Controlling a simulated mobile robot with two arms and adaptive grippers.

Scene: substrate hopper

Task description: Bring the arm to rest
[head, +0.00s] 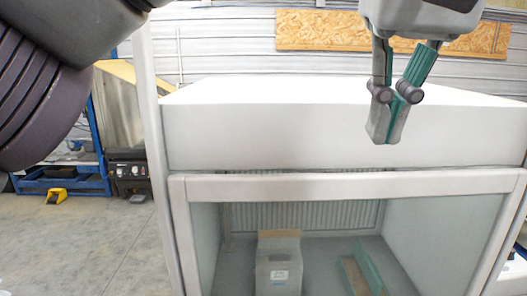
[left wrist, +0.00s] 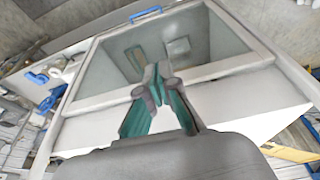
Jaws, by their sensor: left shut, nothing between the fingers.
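My left gripper (head: 383,135) hangs fingers-down at the upper right of the head view, in front of the white top panel of the hopper (head: 330,130). Its green and grey fingers are closed together with nothing between them. In the left wrist view the gripper (left wrist: 155,72) points toward the hopper's framed window (left wrist: 95,70), and the fingertips overlap it in the picture. I cannot tell the gap between fingers and panel. Part of my arm fills the upper left of the head view. My right gripper does not show.
Behind the hopper's clear front stand a grey box (head: 279,270) with a label and a green-edged piece (head: 367,265). A wooden board (head: 330,32) hangs on the back wall. A blue shelf (head: 62,180) stands at left, and the floor (head: 80,240) there is mostly clear.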

